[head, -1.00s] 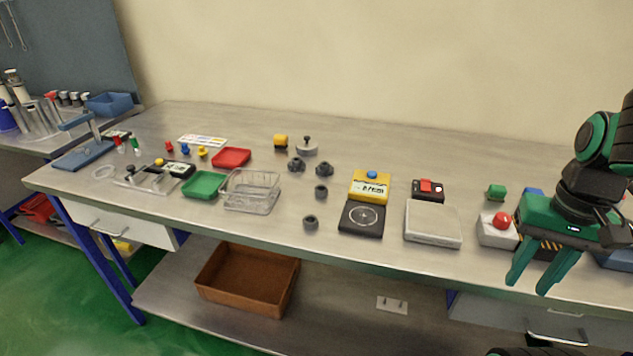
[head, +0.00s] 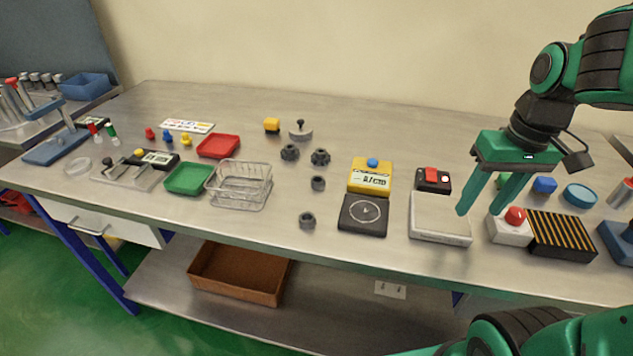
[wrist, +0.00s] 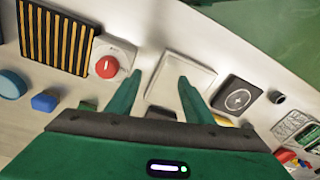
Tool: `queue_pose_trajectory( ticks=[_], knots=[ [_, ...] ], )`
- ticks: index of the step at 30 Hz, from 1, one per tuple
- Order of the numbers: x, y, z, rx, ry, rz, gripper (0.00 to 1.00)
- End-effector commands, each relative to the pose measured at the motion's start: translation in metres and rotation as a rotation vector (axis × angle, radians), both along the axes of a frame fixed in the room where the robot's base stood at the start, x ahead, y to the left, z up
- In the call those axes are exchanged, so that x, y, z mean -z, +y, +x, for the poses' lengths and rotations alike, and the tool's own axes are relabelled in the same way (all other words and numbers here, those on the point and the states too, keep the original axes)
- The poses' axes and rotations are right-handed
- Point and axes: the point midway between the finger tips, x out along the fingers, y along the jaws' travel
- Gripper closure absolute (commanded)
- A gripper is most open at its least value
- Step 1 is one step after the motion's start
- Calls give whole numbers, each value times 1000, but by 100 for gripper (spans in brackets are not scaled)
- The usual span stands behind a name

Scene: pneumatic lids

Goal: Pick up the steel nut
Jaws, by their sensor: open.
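Several small dark grey pieces stand on the bench left of the black pad. A ring-like piece, which looks like a nut with a hole (head: 307,221), is nearest the front edge; it also seems to show in the wrist view (wrist: 277,97). A similar piece (head: 318,183) stands behind it, and two lobed, knob-like pieces (head: 290,152) (head: 320,157) stand farther back. I cannot tell for sure which is the steel nut. My gripper (head: 479,211) is open and empty, well to their right, above the pale square plate (wrist: 178,78).
The black pad with a circle (head: 363,215), a yellow device (head: 370,176) and the pale plate (head: 440,218) lie between the grey pieces and my gripper. A red button box (head: 510,230) and a striped block (head: 562,237) are on the right. A wire basket (head: 240,186) is left.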

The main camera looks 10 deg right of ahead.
Motion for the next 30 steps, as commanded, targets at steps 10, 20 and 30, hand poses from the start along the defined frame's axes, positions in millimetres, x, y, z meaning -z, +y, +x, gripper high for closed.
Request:
queue_pose_trajectory(
  ticks=[10,20,30],
  knots=[
    [-34,181,151,-972,-244,80,53],
    [-22,245,171,-1201,-314,115,53],
    [11,255,177,-1196,-315,113,53]
  ],
)
